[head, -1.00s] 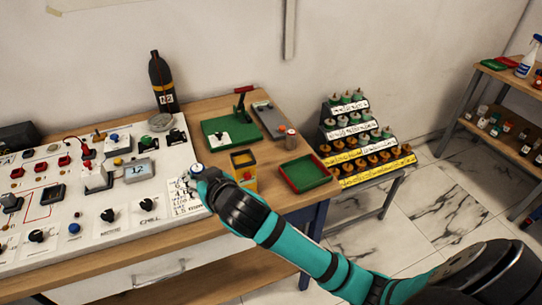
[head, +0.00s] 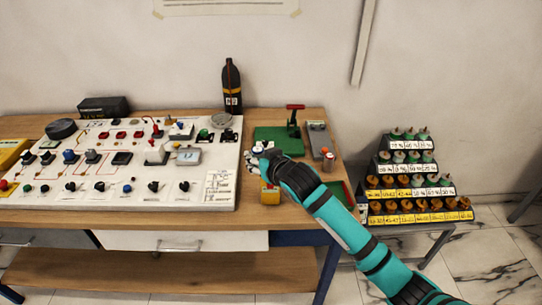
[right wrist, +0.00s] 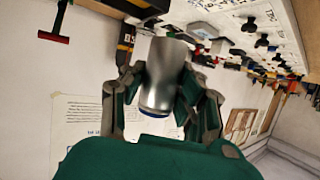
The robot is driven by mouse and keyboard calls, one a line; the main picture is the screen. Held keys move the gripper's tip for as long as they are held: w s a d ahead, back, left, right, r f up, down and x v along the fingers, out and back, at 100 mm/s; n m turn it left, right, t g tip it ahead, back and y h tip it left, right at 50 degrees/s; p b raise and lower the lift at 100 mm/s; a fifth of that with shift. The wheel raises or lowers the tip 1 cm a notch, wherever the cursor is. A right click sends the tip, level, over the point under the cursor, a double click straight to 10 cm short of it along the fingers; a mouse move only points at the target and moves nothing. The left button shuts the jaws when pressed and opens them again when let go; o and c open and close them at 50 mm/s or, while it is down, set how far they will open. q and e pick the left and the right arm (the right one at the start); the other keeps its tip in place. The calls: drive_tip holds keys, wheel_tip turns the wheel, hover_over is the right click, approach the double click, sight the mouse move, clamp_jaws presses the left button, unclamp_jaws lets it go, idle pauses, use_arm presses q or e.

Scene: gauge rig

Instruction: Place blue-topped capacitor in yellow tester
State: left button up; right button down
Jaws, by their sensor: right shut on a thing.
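My right gripper (head: 256,160) is shut on a silver cylindrical capacitor with a blue end (right wrist: 162,75). In the right wrist view the capacitor sits between both fingers (right wrist: 160,98), its blue rim toward the palm. In the head view only a small part of the capacitor (head: 257,149) shows at the fingertips. My left gripper is not in view.
The white control panel (head: 110,190) fills the bench to the left. A green press base (head: 275,138) with a red handle and a black bottle (head: 232,88) stand behind. A green tray (head: 340,190) is partly hidden by my arm.

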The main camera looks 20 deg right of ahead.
drive_tip(key=w+d, duration=0.1)
drive_tip(key=d, duration=0.1)
drive_tip(key=w+d+p, duration=0.1)
drive_tip(key=d, duration=0.1)
drive_tip(key=shift+w+f, duration=0.1)
drive_tip(key=shift+w, duration=0.1)
drive_tip(key=shift+w+d+f, duration=0.1)
drive_tip(key=shift+d, duration=0.05)
wheel_tip(320, 180, down, 3)
drive_tip(key=shift+f+p, duration=0.1)
drive_tip(key=shift+p, duration=0.55)
drive_tip(key=shift+f, duration=0.15)
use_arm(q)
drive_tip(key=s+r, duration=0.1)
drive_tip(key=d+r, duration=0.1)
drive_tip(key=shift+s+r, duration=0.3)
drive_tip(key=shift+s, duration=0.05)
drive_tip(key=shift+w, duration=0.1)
